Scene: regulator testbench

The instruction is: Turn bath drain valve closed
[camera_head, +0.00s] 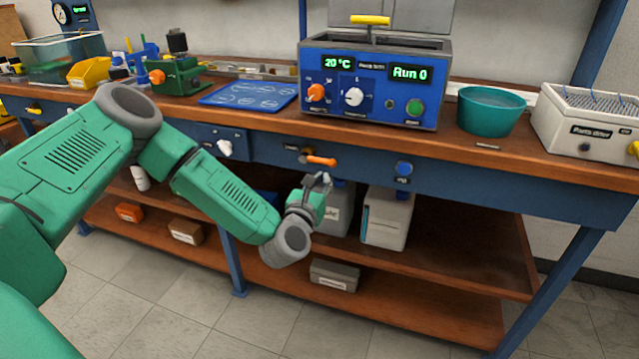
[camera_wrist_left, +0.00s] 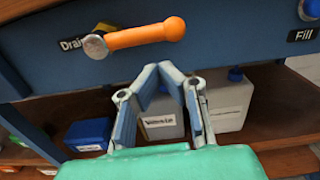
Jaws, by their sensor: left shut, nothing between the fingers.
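The bath drain valve is an orange lever handle (camera_head: 321,160) on the blue front panel of the bench. In the left wrist view the orange handle (camera_wrist_left: 146,35) lies nearly level, pointing right from its grey hub, and partly covers a label reading "Drai". My left gripper (camera_head: 322,180) is just below the handle in the head view. In the left wrist view the left gripper (camera_wrist_left: 164,68) has its fingertips together below the handle, apart from it and holding nothing. My right gripper is not in view.
A blue Fill button (camera_head: 404,168) sits right of the drain handle. The blue bath unit (camera_head: 375,118) stands on the bench above, beside a teal bowl (camera_head: 491,112). White containers (camera_head: 388,218) stand on the shelf below, behind my gripper. A white knob (camera_head: 225,147) projects at left.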

